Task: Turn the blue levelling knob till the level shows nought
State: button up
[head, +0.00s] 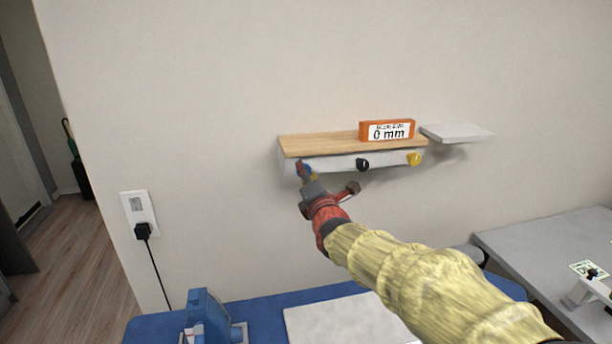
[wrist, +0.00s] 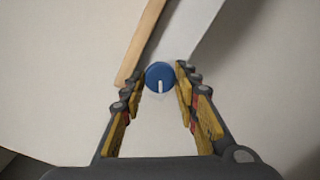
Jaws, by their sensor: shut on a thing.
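The blue levelling knob (wrist: 158,77) sits on the white front rail of the wall shelf, with a white pointer line toward the bottom of the wrist view. My gripper (wrist: 160,80) is shut on it, a fingertip at each side. In the head view the blue knob (head: 304,171) is at the rail's left end, partly hidden by my gripper (head: 303,174). The orange level (head: 386,130) stands on the wooden shelf (head: 325,144) and its display reads 0 mm.
A black knob (head: 362,164) and a yellow knob (head: 413,159) are on the same rail, to the right. A small white shelf (head: 457,133) is beside it. Below are a blue-topped bench (head: 262,304) with a blue device (head: 207,316), and a grey table (head: 545,245) at right.

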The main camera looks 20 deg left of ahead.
jog(key=shift+f, duration=0.15)
jog(key=o, duration=1.2)
jog(key=v, duration=1.2)
jog(key=shift+a, duration=0.1)
